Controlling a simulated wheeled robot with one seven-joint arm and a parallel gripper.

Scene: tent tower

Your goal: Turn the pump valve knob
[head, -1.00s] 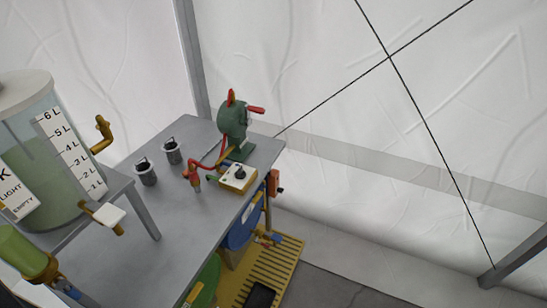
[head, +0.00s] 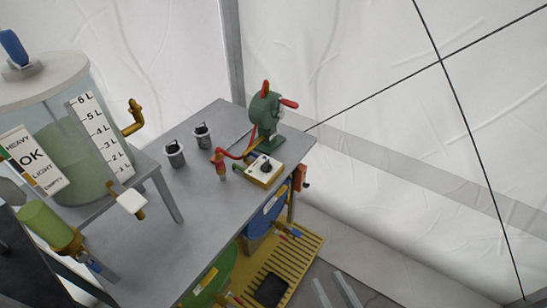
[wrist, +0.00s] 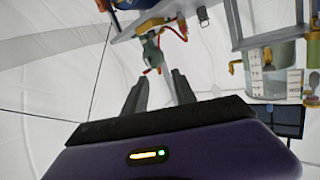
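A green pump (head: 264,113) with red handles stands at the far end of the grey table (head: 205,235). In front of it is a small yellow box with a white top (head: 261,174) bearing a black knob (head: 266,167). I cannot tell for certain which part is the pump valve knob. The green pump also shows in the wrist view (wrist: 153,54), beyond my fingers. My gripper (wrist: 159,76) is open and empty, its two grey fingers apart. The fingertips also show at the bottom of the head view (head: 328,277), right of the table and apart from the box.
A clear tank (head: 60,150) with a litre scale stands at left. Two dark-topped canisters (head: 174,153) and a red hose (head: 232,156) are on the table. Blue (head: 262,215) and green drums stand below on a yellow grate (head: 298,258). White tent wall lies behind.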

